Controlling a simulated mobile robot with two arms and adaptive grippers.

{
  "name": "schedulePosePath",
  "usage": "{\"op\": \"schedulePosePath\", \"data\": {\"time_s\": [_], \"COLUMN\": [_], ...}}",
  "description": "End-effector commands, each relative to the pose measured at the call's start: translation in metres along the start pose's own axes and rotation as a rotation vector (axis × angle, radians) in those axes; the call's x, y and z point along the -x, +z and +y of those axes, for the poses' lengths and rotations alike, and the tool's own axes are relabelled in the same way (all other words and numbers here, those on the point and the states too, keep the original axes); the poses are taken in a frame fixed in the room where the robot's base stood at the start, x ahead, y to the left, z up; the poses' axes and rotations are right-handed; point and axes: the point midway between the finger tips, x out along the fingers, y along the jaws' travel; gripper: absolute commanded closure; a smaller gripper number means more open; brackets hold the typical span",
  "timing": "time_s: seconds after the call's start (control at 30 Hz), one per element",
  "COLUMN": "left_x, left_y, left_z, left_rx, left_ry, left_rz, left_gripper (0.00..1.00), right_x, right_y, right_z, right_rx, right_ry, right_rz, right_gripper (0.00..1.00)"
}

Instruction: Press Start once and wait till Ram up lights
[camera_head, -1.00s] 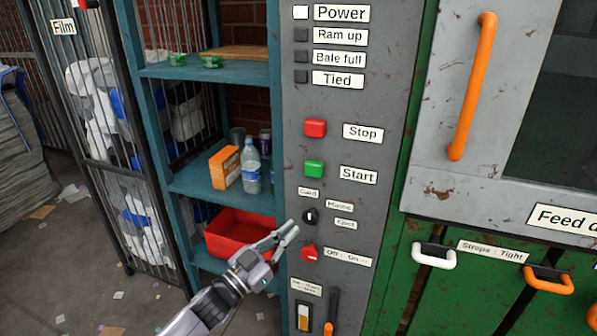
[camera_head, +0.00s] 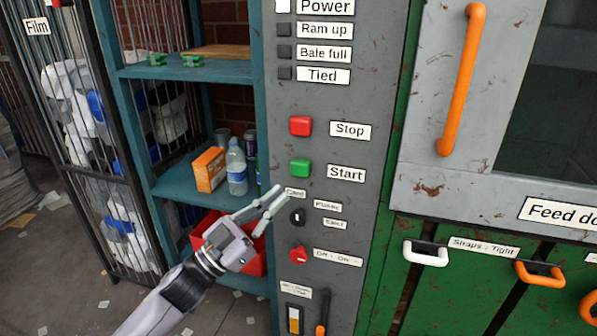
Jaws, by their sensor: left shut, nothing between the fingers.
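The green Start button (camera_head: 301,168) is on the grey control panel (camera_head: 330,100), left of its Start label (camera_head: 346,173). The red Stop button (camera_head: 301,125) is above it. The Ram up lamp (camera_head: 284,29) is dark, as are the Bale full lamp (camera_head: 285,51) and the Tied lamp (camera_head: 285,73). The Power lamp (camera_head: 283,6) is white. My left gripper (camera_head: 280,200) is shut and empty, below and slightly left of the Start button. It appears apart from the button, and its fingertips overlap the Card label area in the picture. My right gripper is not in view.
A black selector knob (camera_head: 297,217) and a red Off-On knob (camera_head: 298,255) sit below the button. A teal shelf (camera_head: 190,187) with a bottle (camera_head: 237,167), an orange box (camera_head: 209,169) and a red bin (camera_head: 198,232) stands left. An orange door handle (camera_head: 461,80) is right.

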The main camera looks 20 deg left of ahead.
Motion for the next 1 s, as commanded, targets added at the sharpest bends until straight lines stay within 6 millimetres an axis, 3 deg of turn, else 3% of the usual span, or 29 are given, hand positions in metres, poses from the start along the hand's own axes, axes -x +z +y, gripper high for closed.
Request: {"op": "schedulePosePath", "data": {"time_s": [0.5, 1.0], "left_x": [-0.047, -0.056], "left_y": [0.034, 0.041], "left_z": [-0.034, -0.041], "left_rx": [0.0, 0.0], "left_ry": [-0.001, 0.0], "left_rz": [0.001, 0.0], "left_gripper": [1.0, 1.0], "right_x": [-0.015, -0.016], "right_y": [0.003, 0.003], "right_z": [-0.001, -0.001], "right_rx": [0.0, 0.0], "right_ry": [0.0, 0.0], "right_rz": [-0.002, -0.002], "right_gripper": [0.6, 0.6]}}
